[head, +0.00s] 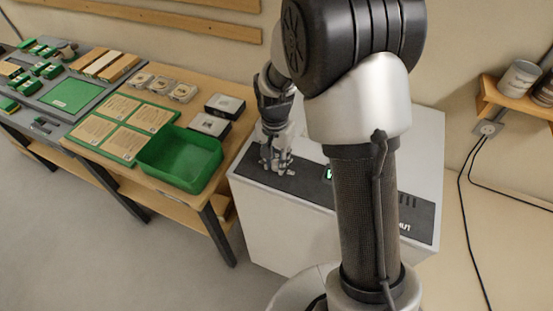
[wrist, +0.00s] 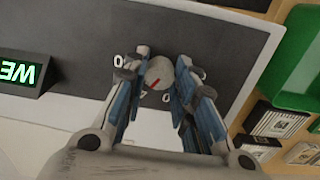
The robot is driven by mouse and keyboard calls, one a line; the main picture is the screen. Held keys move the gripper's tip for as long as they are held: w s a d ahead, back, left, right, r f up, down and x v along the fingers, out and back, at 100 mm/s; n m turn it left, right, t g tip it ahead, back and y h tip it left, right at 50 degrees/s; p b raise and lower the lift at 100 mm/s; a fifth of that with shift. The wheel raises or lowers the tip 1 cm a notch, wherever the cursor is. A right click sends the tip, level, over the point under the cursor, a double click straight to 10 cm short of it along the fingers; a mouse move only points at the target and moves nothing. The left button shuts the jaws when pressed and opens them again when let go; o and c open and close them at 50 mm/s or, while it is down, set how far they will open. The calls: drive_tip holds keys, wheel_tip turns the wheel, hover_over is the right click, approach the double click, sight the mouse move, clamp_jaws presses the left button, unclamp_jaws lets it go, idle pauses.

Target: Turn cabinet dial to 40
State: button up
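The cabinet dial (wrist: 160,72) is a small round grey knob with a red pointer mark on the cabinet's dark panel, in the wrist view. My gripper (wrist: 162,66) has one finger on each side of it, with the fingertips close to the knob. I cannot tell whether the fingers press on it. Parts of printed numbers show around the dial, but the fingers hide most of the scale. In the head view, my gripper (head: 277,169) points down at the left end of the panel (head: 312,189) on the white cabinet (head: 275,225), hiding the dial.
A lit green display (wrist: 20,74) stands on the panel; it also shows in the head view (head: 328,174), partly behind my arm. A wooden table (head: 228,131) with a green bin (head: 181,158) stands left of the cabinet. A shelf (head: 505,97) with cans is on the right wall.

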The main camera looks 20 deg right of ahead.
sight(275, 162)
drive_tip(key=o, duration=0.5)
drive_tip(key=shift+c, duration=0.2)
wheel_tip(275, 162, up, 12)
idle(0.4)
drive_tip(key=shift+w+a, duration=0.1)
drive_tip(key=s+r+n+t+b, duration=0.1)
drive_tip(key=s+r+n, duration=0.1)
drive_tip(key=s+r, duration=0.3)
drive_tip(key=s+r+n+t+b, duration=0.1)
drive_tip(key=s+r+n+t, duration=0.15)
drive_tip(key=s, duration=0.45)
drive_tip(key=s+f+n+t+b, duration=0.1)
drive_tip(key=s+n, duration=0.3)
drive_tip(key=s, duration=0.7)
drive_tip(key=shift+s+f, duration=0.15)
drive_tip(key=shift+s, duration=0.1)
